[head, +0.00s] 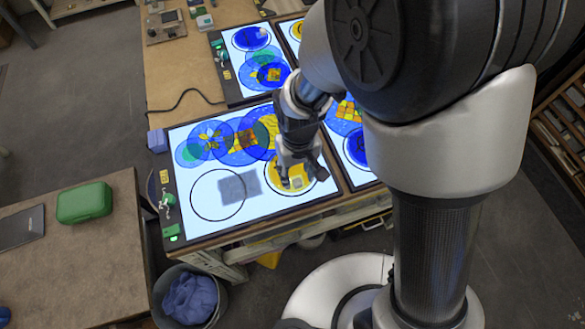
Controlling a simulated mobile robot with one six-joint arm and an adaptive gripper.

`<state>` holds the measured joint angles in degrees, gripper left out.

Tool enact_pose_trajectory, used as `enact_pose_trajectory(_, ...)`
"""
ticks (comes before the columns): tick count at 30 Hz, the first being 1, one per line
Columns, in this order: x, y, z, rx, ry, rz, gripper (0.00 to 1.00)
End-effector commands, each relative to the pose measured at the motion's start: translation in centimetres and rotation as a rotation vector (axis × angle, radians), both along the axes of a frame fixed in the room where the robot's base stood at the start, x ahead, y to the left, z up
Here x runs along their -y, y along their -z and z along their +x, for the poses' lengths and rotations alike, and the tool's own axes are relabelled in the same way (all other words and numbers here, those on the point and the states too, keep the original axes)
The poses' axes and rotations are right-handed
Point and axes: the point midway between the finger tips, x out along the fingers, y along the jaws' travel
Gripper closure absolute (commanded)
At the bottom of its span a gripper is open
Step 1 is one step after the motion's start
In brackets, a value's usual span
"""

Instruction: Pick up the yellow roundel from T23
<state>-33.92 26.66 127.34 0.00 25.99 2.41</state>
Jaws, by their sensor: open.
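A yellow roundel (308,177) lies in the right-hand black ring at the front of the nearest lit panel (275,206). It has small pale patches on it. My gripper (291,184) is open and points down over this roundel, hiding part of it. I cannot tell whether the fingers touch it. No T23 label is readable in this view.
Several overlapping blue and teal discs (196,152) lie along the panel's back. An empty ring (217,195) is at front left, with a grey shadow beside it. Other lit panels (240,66) adjoin. A green case (84,203) sits on the left table.

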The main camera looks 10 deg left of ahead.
Motion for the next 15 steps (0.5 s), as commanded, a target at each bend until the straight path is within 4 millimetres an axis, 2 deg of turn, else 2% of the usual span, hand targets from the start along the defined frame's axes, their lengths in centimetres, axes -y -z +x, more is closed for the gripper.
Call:
enact_pose_trajectory(1,0.2,1.2,-0.4,-0.003,0.0,-0.002,0.58)
enact_pose_trajectory(6,0.1,2.8,-0.2,-0.001,0.0,-0.001,0.58)
enact_pose_trajectory(14,0.1,2.8,-0.2,0.0,0.0,0.0,0.58)
enact_pose_trajectory(15,0.1,2.8,-0.2,0.0,0.0,0.0,0.61)
